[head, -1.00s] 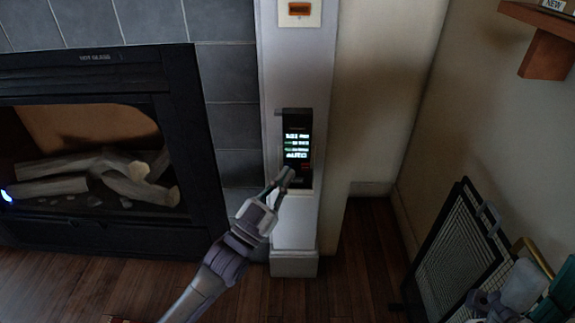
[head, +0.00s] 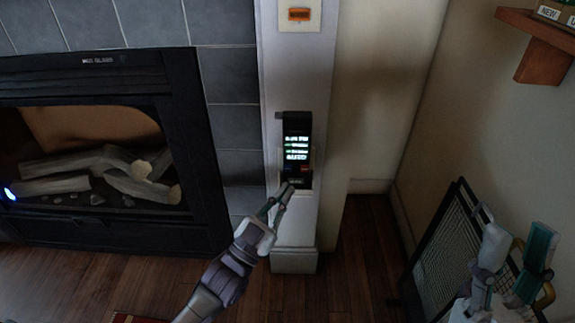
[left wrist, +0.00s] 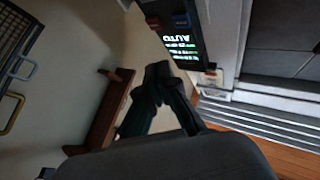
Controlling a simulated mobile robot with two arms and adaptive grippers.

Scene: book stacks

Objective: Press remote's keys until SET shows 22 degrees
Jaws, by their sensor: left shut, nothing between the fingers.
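The black remote (head: 298,128) is mounted upright on the white column, its screen lit. The screen's last line reads AUTO in the left wrist view; the other lines, including any SET value, are too small or blurred to read. The remote (left wrist: 200,50) appears upside down there, with a blue key (left wrist: 153,21) and a red key (left wrist: 181,19) beyond the screen. My left gripper (head: 287,188) is shut and empty at the remote's lower end; contact cannot be told. Its closed tips (left wrist: 158,72) show in the left wrist view. My right gripper (head: 517,238) is open and empty at lower right.
A fireplace (head: 195,150) with logs stands left of the column. An orange switch (head: 299,14) is above the remote. A mesh screen (head: 440,260) leans at the right, behind my right gripper. A wooden shelf (head: 540,60) is at upper right.

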